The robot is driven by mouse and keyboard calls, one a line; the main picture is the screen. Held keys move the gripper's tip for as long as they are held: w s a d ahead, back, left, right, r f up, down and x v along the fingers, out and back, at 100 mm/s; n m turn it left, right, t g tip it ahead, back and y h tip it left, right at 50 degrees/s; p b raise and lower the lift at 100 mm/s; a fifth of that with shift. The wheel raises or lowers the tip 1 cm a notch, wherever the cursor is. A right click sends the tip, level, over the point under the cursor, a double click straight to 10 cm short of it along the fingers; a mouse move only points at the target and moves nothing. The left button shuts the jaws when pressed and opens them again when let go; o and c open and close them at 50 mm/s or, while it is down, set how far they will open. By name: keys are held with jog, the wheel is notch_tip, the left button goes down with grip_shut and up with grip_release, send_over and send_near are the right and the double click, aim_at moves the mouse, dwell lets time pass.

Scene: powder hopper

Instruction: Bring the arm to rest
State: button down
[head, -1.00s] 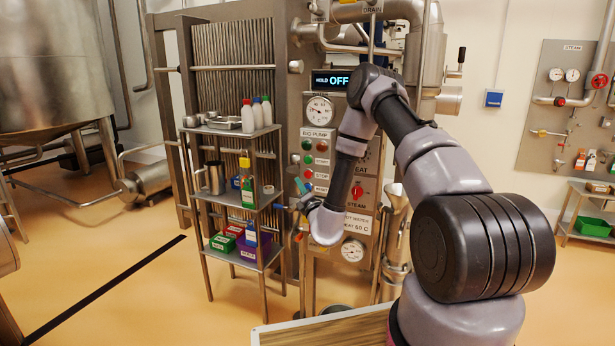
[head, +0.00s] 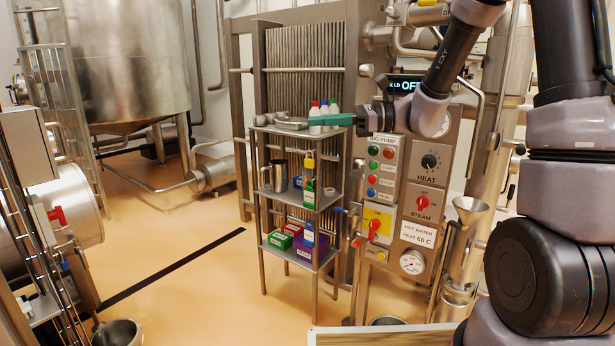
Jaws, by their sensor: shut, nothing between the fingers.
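My gripper (head: 314,121) has teal fingers, shut and empty, pointing left. In the picture it lies in front of the bottles on the top shelf of the rack and left of the control panel (head: 408,190). I cannot tell how far it is from the bottles. My arm comes in from the right edge, bends at the top right, and covers the right part of the view.
A metal rack (head: 268,220) holds a tray, a jug (head: 279,176), bottles and coloured boxes. A steel funnel (head: 468,210) stands right of the panel. A pale-edged board (head: 330,338) is at the bottom.

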jog(key=s+d+n+h, duration=0.6)
jog(key=s+n+h, duration=0.1)
jog(key=s, duration=0.4)
jog(key=s+d+r+n+t+h, duration=0.2)
jog(key=d+t+h, duration=0.1)
jog(key=d, duration=0.5)
jog(key=s+d+r+n+t+h, duration=0.2)
jog(key=d+n+t+h, duration=0.1)
jog(key=d+h, duration=0.2)
jog(key=d, duration=0.2)
jog(key=shift+s+d+t, duration=0.2)
jog(key=shift+d+t, duration=0.1)
jog(key=shift+d, duration=0.1)
